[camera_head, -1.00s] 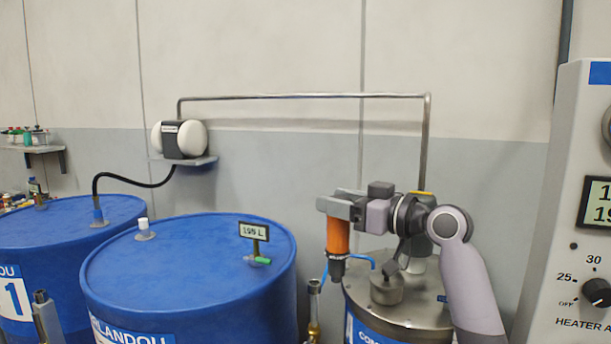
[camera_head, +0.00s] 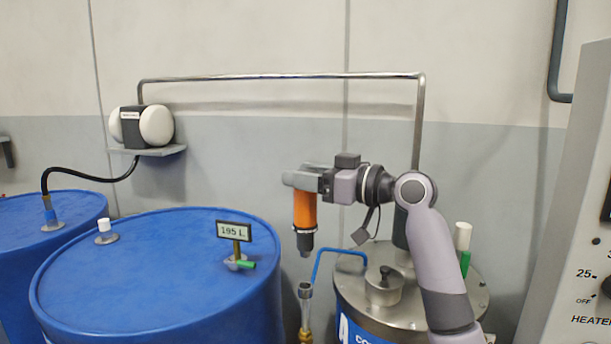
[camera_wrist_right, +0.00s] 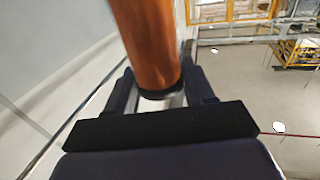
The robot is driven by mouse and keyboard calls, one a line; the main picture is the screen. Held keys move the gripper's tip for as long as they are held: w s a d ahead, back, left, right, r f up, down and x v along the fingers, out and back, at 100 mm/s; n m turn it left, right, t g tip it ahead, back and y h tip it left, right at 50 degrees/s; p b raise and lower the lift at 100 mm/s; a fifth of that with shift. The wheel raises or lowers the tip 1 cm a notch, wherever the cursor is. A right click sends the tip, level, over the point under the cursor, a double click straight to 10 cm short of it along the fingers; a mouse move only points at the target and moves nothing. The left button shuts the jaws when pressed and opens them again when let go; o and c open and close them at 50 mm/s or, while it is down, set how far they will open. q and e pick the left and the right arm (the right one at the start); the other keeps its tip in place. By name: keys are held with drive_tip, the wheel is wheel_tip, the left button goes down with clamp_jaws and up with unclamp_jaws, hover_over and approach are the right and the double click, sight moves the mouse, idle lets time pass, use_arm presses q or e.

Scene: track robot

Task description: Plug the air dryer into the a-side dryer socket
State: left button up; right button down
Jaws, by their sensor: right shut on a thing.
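The air dryer (camera_head: 304,212) is an orange cylinder with a dark collar and a narrow grey tip at its lower end. My right gripper (camera_head: 303,178) is shut on its top and holds it upright in the air. The dryer also fills the upper middle of the right wrist view (camera_wrist_right: 147,40), between the fingers (camera_wrist_right: 165,95). Below the dryer's tip stands a metal socket (camera_head: 305,291) on a brass fitting, with a visible gap between them. No label shows whether this is the a-side dryer socket. My left gripper is not in view.
A blue drum (camera_head: 150,275) with a 195 L display (camera_head: 234,231) stands to the left. A steel-lidded tank (camera_head: 395,310) with a blue hose (camera_head: 335,250) stands right of the socket. A heater cabinet (camera_head: 570,240) is at the right edge.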

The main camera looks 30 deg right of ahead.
sight(316, 222)
drive_tip(key=shift+f+b, duration=2.35)
drive_tip(key=shift+f, duration=0.5)
drive_tip(key=shift+f+b, duration=1.15)
drive_tip(key=shift+f, duration=0.35)
drive_tip(key=shift+c, duration=1.6)
unclamp_jaws()
drive_tip(key=b+v, duration=0.2)
drive_tip(key=v, duration=0.5)
drive_tip(key=shift+s, duration=0.1)
